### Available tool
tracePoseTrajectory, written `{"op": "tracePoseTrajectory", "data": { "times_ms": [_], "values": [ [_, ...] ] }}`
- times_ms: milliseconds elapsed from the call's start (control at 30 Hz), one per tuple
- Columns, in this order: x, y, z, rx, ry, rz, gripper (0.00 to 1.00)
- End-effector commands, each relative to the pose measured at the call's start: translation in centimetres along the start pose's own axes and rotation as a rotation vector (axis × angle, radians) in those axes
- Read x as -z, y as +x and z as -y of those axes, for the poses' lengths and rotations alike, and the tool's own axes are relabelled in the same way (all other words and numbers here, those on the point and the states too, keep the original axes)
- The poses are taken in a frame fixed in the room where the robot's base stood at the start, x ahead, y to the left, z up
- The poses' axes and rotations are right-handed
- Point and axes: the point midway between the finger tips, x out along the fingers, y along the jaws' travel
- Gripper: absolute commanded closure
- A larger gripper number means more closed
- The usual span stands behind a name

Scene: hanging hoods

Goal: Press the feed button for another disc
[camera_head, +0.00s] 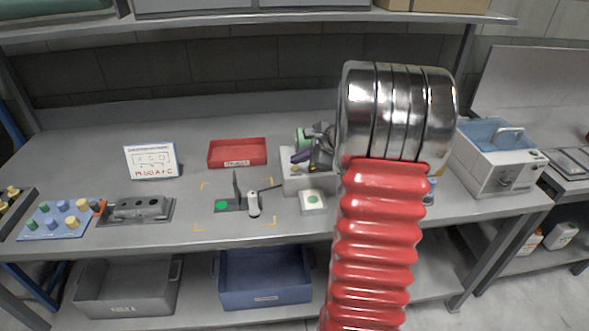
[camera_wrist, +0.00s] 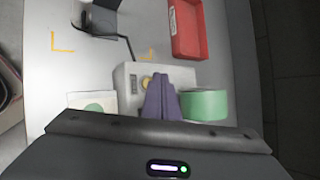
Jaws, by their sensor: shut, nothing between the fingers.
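A grey box (camera_head: 310,184) stands on the bench with a small yellow button (camera_wrist: 147,81) and a green cylinder (camera_wrist: 205,104) on it. The cylinder also shows in the head view (camera_head: 301,139). My gripper (camera_wrist: 160,78) is shut and empty; its purple fingers are above the grey box, with the tips overlapping the yellow button in the wrist view. I cannot tell whether they touch it. In the head view my gripper (camera_head: 300,157) is partly hidden by the red hose. A white block with a green round top (camera_head: 312,200) sits in front of the grey box.
A red ribbed hose with a chrome end (camera_head: 380,230) hangs close in front, hiding bench right of the grey box. A red tray (camera_head: 238,153) lies behind. A dark fixture with a green disc (camera_head: 222,206) and a white-knobbed lever (camera_head: 254,205) stand left.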

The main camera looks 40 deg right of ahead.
Motion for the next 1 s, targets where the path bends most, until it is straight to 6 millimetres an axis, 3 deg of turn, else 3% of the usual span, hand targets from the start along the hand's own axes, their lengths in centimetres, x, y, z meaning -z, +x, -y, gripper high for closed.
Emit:
{"op": "tracePoseTrajectory", "data": {
  "times_ms": [367, 1000],
  "values": [
    [-0.1, -0.2, 0.1, 0.001, -0.001, 0.001, 1.0],
    [-2.3, -3.2, 2.4, 0.001, -0.002, 0.001, 1.0]
  ]
}}
